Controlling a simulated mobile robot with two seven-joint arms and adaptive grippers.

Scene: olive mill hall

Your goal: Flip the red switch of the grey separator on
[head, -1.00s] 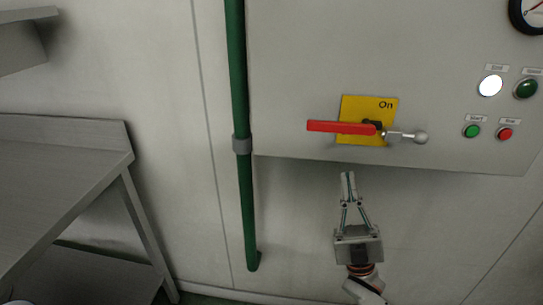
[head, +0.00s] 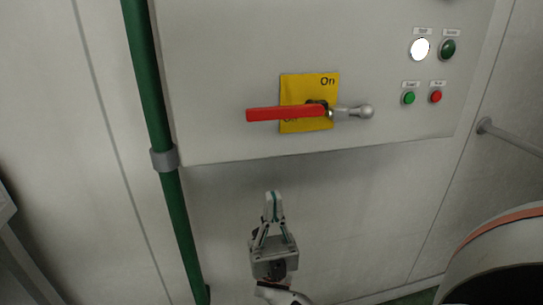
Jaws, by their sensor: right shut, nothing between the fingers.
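The red switch (head: 272,113) is a long red lever on a yellow plate (head: 295,88) on the grey separator panel (head: 215,60). The lever lies almost level and points left. The word "On" shows at the plate's upper right; lettering lower down is partly hidden by the lever. A metal stub with a round knob (head: 366,111) sticks out to the right of the pivot. My right gripper (head: 273,198) is below the panel's lower edge, pointing up, shut and empty, apart from the lever. My left gripper is not in view.
A lit white lamp (head: 419,49), a dark green lamp (head: 447,48), a green button (head: 408,98) and a red button (head: 436,96) sit right of the lever. A green pipe (head: 150,80) runs down the left. A rounded, orange-edged body (head: 500,265) stands at lower right.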

